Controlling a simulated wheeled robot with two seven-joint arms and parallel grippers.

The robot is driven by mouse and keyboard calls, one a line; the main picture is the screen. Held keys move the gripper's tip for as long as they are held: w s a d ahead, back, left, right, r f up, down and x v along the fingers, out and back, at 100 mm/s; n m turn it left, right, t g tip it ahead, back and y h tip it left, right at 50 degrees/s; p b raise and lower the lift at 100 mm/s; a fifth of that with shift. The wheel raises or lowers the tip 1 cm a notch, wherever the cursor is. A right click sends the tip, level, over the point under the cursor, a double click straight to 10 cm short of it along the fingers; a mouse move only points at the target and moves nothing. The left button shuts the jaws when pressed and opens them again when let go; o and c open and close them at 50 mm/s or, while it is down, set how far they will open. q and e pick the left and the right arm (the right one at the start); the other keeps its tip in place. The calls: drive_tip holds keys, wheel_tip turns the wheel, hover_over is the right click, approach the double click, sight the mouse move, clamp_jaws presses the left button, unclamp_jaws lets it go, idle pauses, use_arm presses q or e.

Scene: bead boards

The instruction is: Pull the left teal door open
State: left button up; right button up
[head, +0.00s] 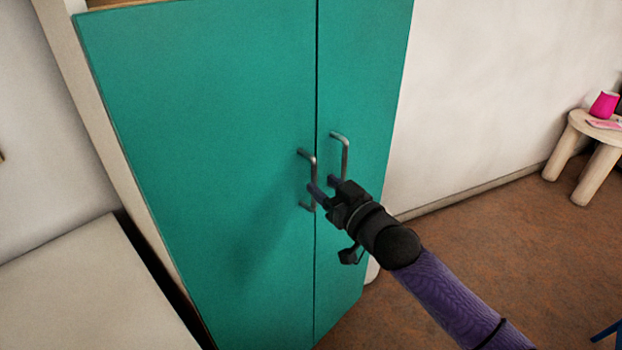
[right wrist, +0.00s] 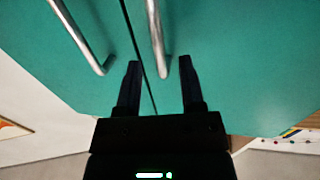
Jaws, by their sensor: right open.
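The left teal door (head: 205,130) is shut, flush with the narrower right teal door (head: 365,80). The left door's grey bar handle (head: 314,168) stands upright near the seam between the doors. My right gripper (head: 322,185) is open at the lower part of this handle, its fingers pointing at the door. In the right wrist view, which looks upside down, the handle (right wrist: 155,35) runs down between the two open fingers (right wrist: 160,68); I cannot see either finger touch it. My left gripper is not in view.
The right door's handle (head: 345,155) is close beside the gripper; it also shows in the right wrist view (right wrist: 78,38). A pale surface (head: 85,290) lies left of the cabinet. Brown floor (head: 480,230) between is clear.

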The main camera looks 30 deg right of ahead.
sight(316, 179)
drive_tip(key=shift+w+a+b, duration=0.15)
drive_tip(key=shift+w+b, duration=0.1)
drive_tip(key=shift+w, duration=0.75)
drive_tip(key=shift+w+a+b, duration=0.1)
drive_tip(key=shift+w+b, duration=0.15)
drive_tip(key=shift+w, duration=0.7)
clamp_jaws()
